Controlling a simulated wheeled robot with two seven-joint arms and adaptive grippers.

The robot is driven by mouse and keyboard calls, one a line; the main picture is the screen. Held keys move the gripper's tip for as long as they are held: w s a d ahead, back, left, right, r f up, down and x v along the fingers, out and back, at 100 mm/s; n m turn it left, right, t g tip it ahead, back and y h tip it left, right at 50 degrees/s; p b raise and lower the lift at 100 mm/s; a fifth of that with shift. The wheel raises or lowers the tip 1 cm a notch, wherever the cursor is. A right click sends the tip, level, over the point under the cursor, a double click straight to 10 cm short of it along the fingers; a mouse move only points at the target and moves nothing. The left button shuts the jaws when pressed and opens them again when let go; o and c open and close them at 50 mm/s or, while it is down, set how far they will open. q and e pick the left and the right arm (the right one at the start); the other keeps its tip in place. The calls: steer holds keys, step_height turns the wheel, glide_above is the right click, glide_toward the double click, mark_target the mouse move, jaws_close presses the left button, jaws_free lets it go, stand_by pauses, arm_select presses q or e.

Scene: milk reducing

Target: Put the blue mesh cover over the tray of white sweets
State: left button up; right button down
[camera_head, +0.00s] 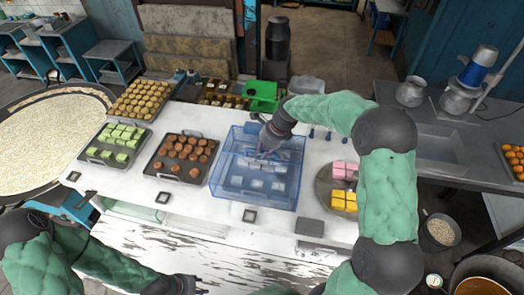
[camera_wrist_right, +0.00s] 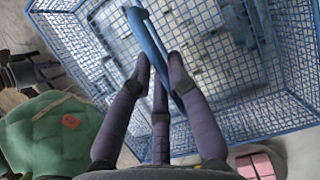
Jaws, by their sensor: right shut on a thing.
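The blue mesh cover (camera_head: 232,195) is a box-shaped see-through cage with a curved blue handle on top. It is over the white sweets (camera_head: 256,184), which show through its mesh on their tray. I cannot tell whether its lower rim touches the table. My right gripper (camera_head: 264,152) is above the cover, shut on its handle (camera_wrist_right: 150,42); the cover's mesh (camera_wrist_right: 265,118) fills much of the right wrist view. My left gripper (camera_head: 190,281) is empty at the front edge of the table, low in the head view; its opening is unclear.
Left of the cover stand trays of brown sweets (camera_head: 182,157), green sweets (camera_head: 115,143) and yellow balls (camera_head: 143,99). A round plate with pink and yellow blocks (camera_head: 344,200) stands close on the right. A green scale (camera_head: 263,95) is behind. A dark slab (camera_head: 310,226) lies front right.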

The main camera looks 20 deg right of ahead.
steer(key=shift+f, duration=0.25)
stand_by(0.3)
steer(key=c, duration=1.1)
jaws_free()
steer(key=v, duration=1.2)
